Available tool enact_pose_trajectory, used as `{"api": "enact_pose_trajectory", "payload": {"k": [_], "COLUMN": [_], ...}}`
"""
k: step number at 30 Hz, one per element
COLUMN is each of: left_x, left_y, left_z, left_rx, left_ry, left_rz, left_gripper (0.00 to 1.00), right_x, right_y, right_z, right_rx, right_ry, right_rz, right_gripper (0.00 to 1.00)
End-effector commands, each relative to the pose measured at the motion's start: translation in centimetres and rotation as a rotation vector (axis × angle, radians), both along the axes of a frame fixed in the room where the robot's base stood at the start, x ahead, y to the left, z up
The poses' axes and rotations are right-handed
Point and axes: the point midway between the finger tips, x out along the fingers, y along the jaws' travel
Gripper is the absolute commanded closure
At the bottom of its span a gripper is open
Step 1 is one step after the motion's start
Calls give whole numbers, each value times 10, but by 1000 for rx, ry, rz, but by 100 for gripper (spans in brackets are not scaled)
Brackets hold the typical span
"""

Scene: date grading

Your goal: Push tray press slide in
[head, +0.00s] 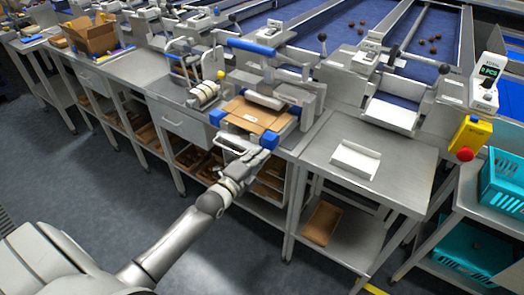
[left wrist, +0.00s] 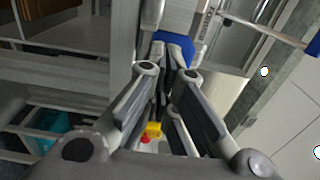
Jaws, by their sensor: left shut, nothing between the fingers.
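The tray press (head: 308,100) stands on the steel bench, with a blue-gripped bar (head: 252,47) across its top. Its slide sticks out toward me with a flat brown cardboard tray (head: 262,116) on it. My left gripper (head: 256,155) is shut and empty just in front of the front right block. In the left wrist view the closed fingertips (left wrist: 174,44) are at a blue part (left wrist: 172,37); I cannot tell whether they touch. My right gripper is not in view.
A white open tray (head: 356,158) lies on the bench to the right, with clear steel around it. A yellow box with a red button (head: 468,137) and teal crates (head: 507,180) are at far right. A cardboard box (head: 91,36) stands at far left.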

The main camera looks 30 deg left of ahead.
Motion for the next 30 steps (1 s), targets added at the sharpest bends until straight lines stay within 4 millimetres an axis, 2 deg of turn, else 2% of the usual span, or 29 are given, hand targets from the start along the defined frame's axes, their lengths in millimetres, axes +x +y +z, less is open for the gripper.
{"api": "enact_pose_trajectory", "payload": {"k": [6,20,23,30], "left_x": [14,20,33,77], "left_y": [-1,-2,-2,-6], "left_z": [0,-1,-3,-4], "left_rx": [0,0,0,1], "left_ry": [0,-1,-2,-3], "left_rz": [0,0,-1,-1], "left_gripper": [100,100,100,100], "right_x": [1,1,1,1], "right_y": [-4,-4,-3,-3], "right_z": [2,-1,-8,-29], "right_rx": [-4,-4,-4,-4], "right_ry": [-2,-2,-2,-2], "right_rz": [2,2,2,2], "right_gripper": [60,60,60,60]}}
